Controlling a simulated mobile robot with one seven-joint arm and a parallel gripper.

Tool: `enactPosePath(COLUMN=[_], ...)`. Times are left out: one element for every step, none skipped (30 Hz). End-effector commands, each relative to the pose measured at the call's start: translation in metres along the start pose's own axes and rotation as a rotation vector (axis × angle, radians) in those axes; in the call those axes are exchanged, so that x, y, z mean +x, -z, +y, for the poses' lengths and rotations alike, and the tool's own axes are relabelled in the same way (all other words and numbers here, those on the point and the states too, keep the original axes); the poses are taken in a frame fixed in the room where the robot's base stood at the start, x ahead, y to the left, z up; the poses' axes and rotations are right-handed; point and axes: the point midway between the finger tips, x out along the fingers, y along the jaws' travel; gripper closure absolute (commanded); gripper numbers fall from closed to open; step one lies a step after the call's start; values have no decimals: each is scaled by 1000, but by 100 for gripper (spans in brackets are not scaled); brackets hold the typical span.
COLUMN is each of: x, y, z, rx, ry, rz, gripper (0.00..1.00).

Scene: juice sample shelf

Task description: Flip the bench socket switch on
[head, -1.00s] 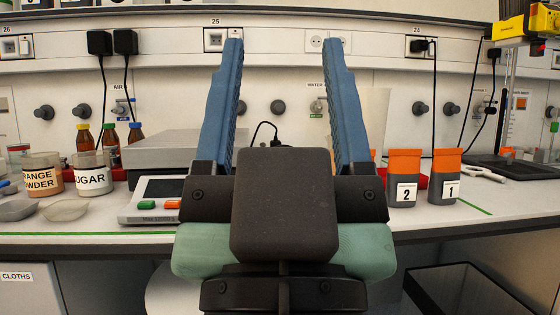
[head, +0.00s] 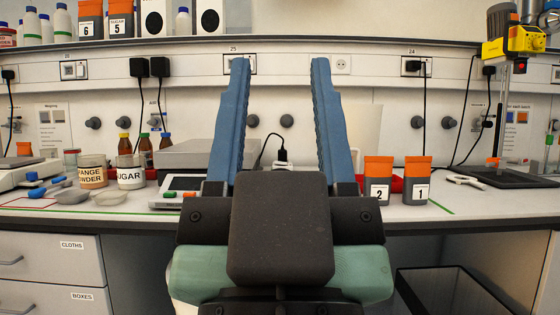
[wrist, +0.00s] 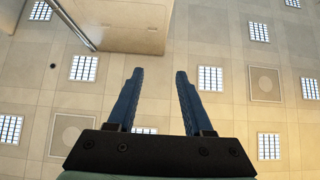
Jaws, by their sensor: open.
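My gripper (head: 280,62) is open and empty, its two blue fingers pointing up in the middle of the head view, in front of the bench and its wall panel. In the wrist view my gripper (wrist: 159,72) has only ceiling behind it.
The bench (head: 470,203) carries a scale (head: 185,185), an orange powder jar (head: 91,172), a sugar jar (head: 130,172), orange-topped packs 2 (head: 378,190) and 1 (head: 416,190), and a stand (head: 500,100) at right. A black crate (head: 440,290) is below. Black plugs (head: 139,67) hang left of socket 25.

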Motion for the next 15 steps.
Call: enactPosePath(x=[7,10,15,20,25,33,39,46,56,63,71,81,89,96,106], y=[6,10,15,19,24,32,38,44,53,60,67,77,85,92,101], z=[0,0,0,0,0,0,0,0,0,0,0,0,0,0,0], rx=[0,0,0,0,0,0,0,0,0,0,0,0,0,0,0], ry=[0,0,0,0,0,0,0,0,0,0,0,0,0,0,0], rz=[0,0,0,0,0,0,0,1,1,1,1,1,1,1,1], gripper=[60,65,72,78,83,90,96,100,100,100,100,100,100,100,100])
